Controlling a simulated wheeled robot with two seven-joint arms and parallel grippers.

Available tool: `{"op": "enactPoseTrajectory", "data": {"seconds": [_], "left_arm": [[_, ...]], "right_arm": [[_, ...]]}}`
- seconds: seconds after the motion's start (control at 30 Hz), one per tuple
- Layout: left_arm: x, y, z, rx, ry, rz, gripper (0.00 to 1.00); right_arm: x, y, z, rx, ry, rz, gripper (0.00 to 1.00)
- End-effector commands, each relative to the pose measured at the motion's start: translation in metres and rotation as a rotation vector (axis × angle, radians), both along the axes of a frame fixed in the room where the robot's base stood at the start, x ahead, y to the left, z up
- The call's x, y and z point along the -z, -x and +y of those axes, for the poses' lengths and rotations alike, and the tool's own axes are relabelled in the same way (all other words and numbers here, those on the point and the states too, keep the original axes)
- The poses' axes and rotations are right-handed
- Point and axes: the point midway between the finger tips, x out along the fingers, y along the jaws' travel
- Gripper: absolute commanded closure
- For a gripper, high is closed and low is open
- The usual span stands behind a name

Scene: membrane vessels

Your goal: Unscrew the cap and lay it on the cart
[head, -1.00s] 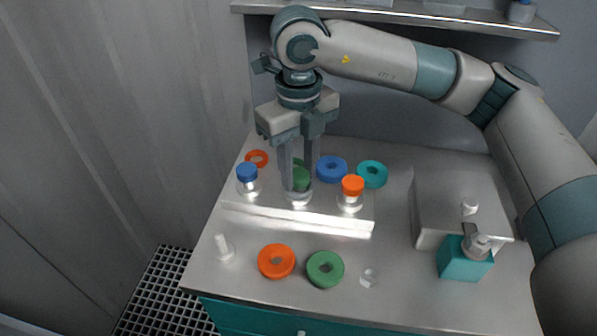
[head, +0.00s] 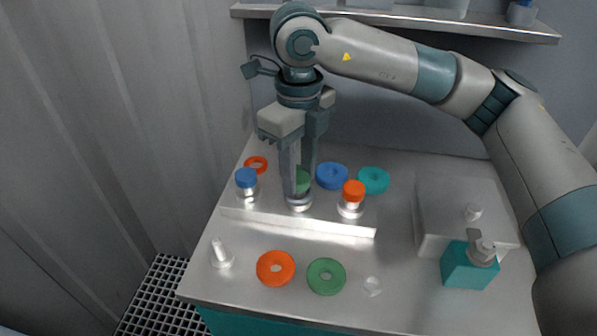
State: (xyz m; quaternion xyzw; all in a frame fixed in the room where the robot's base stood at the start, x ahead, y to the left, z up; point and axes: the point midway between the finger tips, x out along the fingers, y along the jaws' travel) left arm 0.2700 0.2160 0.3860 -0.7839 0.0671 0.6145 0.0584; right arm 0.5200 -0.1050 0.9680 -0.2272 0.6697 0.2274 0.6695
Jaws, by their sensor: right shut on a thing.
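A rack (head: 300,221) on the cart (head: 215,285) holds a row of capped vessels. The middle one has a green cap (head: 303,181), mostly hidden behind the fingers. My right gripper (head: 299,190) points down over it and is shut on the green cap. The vessel body (head: 299,202) shows just below; I cannot tell whether cap and vessel are apart. A blue-capped vessel (head: 246,180) stands at left and an orange-capped vessel (head: 353,193) at right. My left gripper is not in view.
Blue (head: 332,176) and teal (head: 373,180) rings lie behind the rack. An orange ring (head: 275,268) and a green ring (head: 326,276) lie in front. A teal dispenser bottle (head: 468,266) and a metal box (head: 440,220) stand at right. Bare cart top shows between rack and box.

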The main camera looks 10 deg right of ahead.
Motion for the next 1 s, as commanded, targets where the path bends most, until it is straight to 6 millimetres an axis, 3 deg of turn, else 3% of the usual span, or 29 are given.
{"op": "enactPoseTrajectory", "data": {"seconds": [1.0], "left_arm": [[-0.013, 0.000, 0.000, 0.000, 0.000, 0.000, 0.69]], "right_arm": [[-0.035, 0.000, 0.000, 0.000, -0.001, -0.001, 0.98]]}}
